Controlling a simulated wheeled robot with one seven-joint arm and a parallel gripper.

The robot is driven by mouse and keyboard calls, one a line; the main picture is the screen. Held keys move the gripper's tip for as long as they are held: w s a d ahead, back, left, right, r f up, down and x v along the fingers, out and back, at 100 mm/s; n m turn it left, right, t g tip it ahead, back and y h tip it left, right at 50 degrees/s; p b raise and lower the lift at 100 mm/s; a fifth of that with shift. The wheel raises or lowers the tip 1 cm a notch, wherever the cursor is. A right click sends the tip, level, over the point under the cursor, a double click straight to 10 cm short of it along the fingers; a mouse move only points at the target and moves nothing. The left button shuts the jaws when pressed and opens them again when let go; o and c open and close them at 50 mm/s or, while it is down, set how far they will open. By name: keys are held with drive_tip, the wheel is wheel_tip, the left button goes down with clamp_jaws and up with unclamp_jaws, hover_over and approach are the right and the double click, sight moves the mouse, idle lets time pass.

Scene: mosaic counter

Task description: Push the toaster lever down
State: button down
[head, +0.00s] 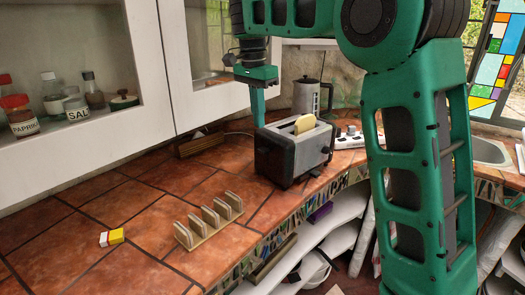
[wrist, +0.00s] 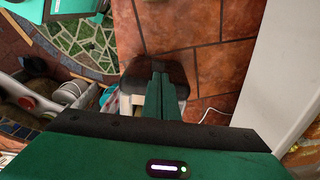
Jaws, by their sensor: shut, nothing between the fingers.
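The toaster (head: 294,152) stands on the tiled counter, grey with black ends, with a pale slice of bread (head: 304,124) sticking up from its slot. In the wrist view its black end (wrist: 135,77) shows beyond my fingers, and a small dark piece (wrist: 153,67) there may be the lever. In the wrist view the closed green fingers (wrist: 161,78) overlap the black end. I cannot tell whether they touch it. My gripper hides much of the toaster in that view.
A wooden rack (head: 208,222) and a small yellow-and-white box (head: 112,237) lie on the counter in front. White cabinets (head: 85,150) line the left. Tiles between are clear.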

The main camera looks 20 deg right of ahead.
sight(261, 149)
drive_tip(key=shift+d+f, duration=0.1)
drive_tip(key=shift+d+f, duration=0.15)
drive_tip(key=shift+f, duration=0.45)
wheel_tip(261, 149, down, 5)
drive_tip(key=shift+w+d, duration=0.1)
drive_tip(key=shift+d, duration=0.05)
drive_tip(key=shift+f, duration=0.3)
drive_tip(key=shift+f, duration=2.45)
drive_tip(key=a, duration=0.1)
drive_tip(key=s+a+r, duration=0.1)
drive_tip(key=shift+s+a, duration=0.1)
drive_tip(key=shift+a, duration=0.25)
